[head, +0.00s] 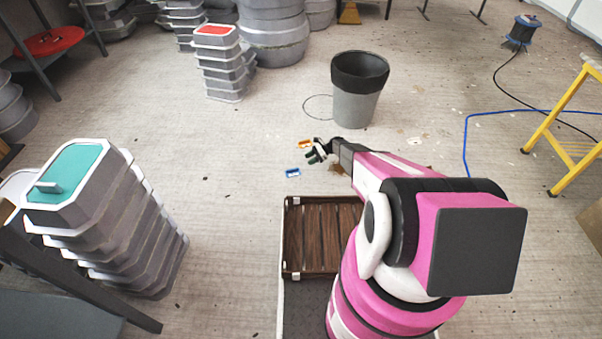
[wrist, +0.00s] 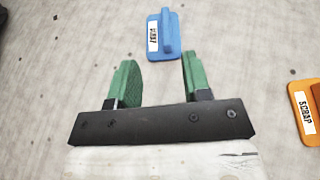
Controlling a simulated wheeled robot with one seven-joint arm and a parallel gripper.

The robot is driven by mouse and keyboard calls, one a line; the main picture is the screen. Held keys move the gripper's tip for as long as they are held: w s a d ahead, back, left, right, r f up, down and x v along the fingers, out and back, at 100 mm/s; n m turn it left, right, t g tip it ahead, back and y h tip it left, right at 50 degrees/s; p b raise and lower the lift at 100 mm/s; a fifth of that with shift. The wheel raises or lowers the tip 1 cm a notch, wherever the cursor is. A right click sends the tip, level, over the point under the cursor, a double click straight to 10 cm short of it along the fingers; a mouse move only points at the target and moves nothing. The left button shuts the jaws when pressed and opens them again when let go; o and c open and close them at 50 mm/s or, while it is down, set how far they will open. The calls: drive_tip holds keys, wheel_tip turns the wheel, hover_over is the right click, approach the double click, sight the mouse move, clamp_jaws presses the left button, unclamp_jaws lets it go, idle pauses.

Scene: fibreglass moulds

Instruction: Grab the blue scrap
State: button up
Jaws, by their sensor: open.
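The blue scrap (head: 292,173) lies on the floor, to the left of my gripper in the head view. In the wrist view the blue scrap (wrist: 164,35) is a small flat piece with a raised rib and a white label, just beyond the fingertips and between their lines. My gripper (head: 314,155) is at the end of my outstretched arm. In the wrist view its green fingers (wrist: 158,66) are apart with nothing between them. I cannot tell its exact height above the floor.
An orange scrap (head: 305,144) lies nearby, labelled SCRAP in the wrist view (wrist: 302,108). A grey bin (head: 354,108) stands behind. A wooden slatted tray (head: 287,240) is nearer. Stacked moulds (head: 110,225) stand left, and a blue hose (head: 466,140) lies right.

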sight(293, 171)
drive_tip(key=shift+w+d+f+m, duration=0.1)
drive_tip(key=shift+w+f+m, duration=0.1)
drive_tip(key=shift+f, duration=0.3)
drive_tip(key=shift+w+d+f+m, duration=0.1)
drive_tip(key=shift+f+m, duration=0.1)
drive_tip(key=shift+f, duration=0.25)
drive_tip(key=x, duration=1)
drive_tip(key=shift+a+r, duration=0.2)
drive_tip(key=shift+a, duration=0.1)
clamp_jaws()
